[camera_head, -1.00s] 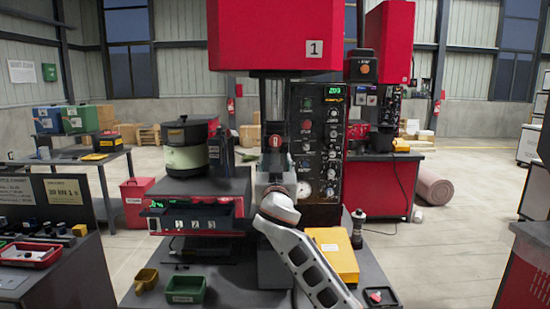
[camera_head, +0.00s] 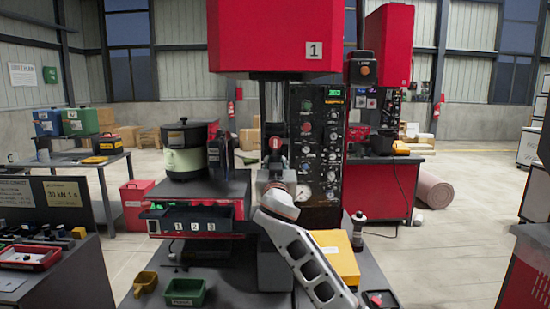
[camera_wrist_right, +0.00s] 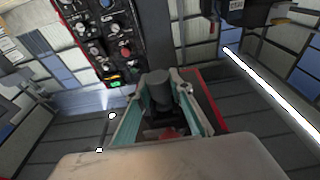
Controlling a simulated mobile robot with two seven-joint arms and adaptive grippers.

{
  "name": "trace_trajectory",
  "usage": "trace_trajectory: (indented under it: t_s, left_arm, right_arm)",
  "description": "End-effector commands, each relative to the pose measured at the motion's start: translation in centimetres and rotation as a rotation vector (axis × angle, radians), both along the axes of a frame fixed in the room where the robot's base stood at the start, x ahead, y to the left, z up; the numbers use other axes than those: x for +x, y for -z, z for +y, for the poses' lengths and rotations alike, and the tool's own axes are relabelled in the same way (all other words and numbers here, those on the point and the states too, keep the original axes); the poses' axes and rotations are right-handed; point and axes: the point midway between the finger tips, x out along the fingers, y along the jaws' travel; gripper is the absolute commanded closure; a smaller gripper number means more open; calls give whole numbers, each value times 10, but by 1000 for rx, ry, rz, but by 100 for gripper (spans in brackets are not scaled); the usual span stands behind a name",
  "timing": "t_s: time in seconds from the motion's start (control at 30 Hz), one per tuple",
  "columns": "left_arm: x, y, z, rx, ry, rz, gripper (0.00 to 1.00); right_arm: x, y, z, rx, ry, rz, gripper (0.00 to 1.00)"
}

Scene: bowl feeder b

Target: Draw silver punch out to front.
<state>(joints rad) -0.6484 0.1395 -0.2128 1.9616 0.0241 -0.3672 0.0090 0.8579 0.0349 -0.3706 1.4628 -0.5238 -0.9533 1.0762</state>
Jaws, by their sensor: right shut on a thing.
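My right gripper (camera_head: 275,162) is in front of the press column, below the silver ram (camera_head: 275,102). In the right wrist view its two green-lined fingers (camera_wrist_right: 163,112) are closed around a dark grey cylinder (camera_wrist_right: 160,88), which I take to be the silver punch. A red part shows at its base between the fingers. In the head view the gripper and wrist hide most of the punch. I cannot tell whether it still touches its seat in the press. My left gripper is not in view.
The control panel (camera_head: 319,140) stands close on the right of the gripper. A red and black feeder unit (camera_head: 190,186) stands on the left. A yellow box (camera_head: 343,262), a green bin (camera_head: 184,290) and a yellow scoop (camera_head: 146,281) lie on the bench.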

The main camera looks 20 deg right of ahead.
Motion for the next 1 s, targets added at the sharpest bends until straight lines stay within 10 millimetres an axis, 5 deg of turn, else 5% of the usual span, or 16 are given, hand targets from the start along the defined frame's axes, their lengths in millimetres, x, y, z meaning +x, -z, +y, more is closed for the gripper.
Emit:
trace_trajectory:
  t_s: [1.0]
  left_arm:
    - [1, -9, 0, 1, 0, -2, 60]
  right_arm:
    - [-35, 0, 11, 0, -1, 1, 100]
